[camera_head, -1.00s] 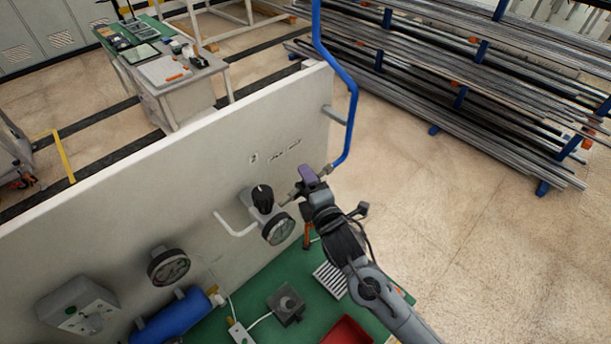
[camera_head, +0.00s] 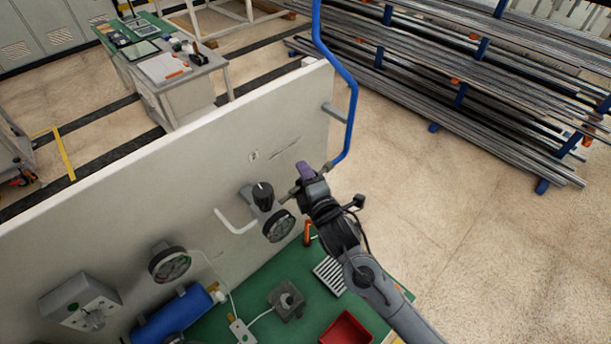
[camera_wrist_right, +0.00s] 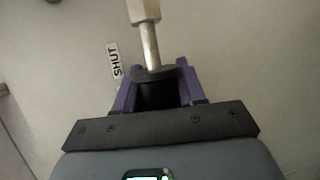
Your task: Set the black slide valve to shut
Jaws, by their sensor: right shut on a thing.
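The black slide valve (camera_wrist_right: 157,93) is a short dark sleeve on a silver pipe in the right wrist view. My right gripper (camera_wrist_right: 157,86), with purple fingers, is shut on the sleeve, one finger on each side. The pipe (camera_wrist_right: 150,45) runs up from it to a hex fitting. A SHUT label (camera_wrist_right: 115,60) is on the panel to the left of the pipe, just above the fingers. In the head view, my right gripper (camera_head: 304,178) is at the panel's right part, and it hides the sleeve there. My left gripper is not in view.
The upright white panel (camera_head: 130,180) carries a black knob (camera_head: 263,194), a round gauge (camera_head: 279,226) just left of my gripper, and another gauge (camera_head: 170,264). A blue pipe (camera_head: 351,105) rises to the right. A red tray (camera_head: 347,329) is on the green bench below.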

